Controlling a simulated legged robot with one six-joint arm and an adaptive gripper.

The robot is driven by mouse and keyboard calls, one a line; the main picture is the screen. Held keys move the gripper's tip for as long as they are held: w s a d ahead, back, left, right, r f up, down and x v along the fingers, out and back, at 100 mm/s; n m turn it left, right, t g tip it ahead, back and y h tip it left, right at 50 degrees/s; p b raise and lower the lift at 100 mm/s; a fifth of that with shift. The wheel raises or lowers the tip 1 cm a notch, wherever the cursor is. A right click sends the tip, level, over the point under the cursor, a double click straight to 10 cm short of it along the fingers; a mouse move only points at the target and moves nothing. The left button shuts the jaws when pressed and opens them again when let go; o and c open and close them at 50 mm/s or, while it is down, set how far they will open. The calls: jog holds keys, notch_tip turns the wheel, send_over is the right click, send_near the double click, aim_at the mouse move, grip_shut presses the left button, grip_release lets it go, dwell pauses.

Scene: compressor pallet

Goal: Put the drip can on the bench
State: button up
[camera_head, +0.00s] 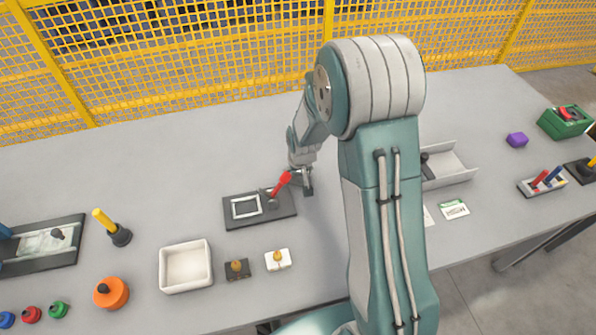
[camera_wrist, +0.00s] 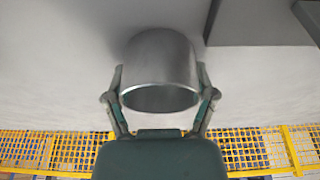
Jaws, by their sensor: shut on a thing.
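The drip can (camera_wrist: 160,68) is a plain grey metal cylinder with an open rim, seen in the wrist view. My gripper (camera_wrist: 160,92) is shut on it, with one finger against each side. The can is over the grey bench (camera_wrist: 55,65); I cannot tell whether its base touches the top. In the head view my gripper (camera_head: 305,182) is low over the middle of the bench (camera_head: 150,165), just right of a dark plate. The can cannot be made out there.
The dark plate (camera_head: 237,222) carries a red lever (camera_head: 281,184), close to my gripper. A white tray (camera_head: 186,267) and an orange knob (camera_head: 111,292) stand front left. A grey open holder (camera_head: 452,166) is right of my arm. Yellow mesh fencing (camera_head: 180,50) runs behind. The back-left bench is clear.

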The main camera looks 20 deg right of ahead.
jog(key=o, duration=1)
jog(key=shift+f, duration=0.1)
jog(key=shift+o, duration=0.2)
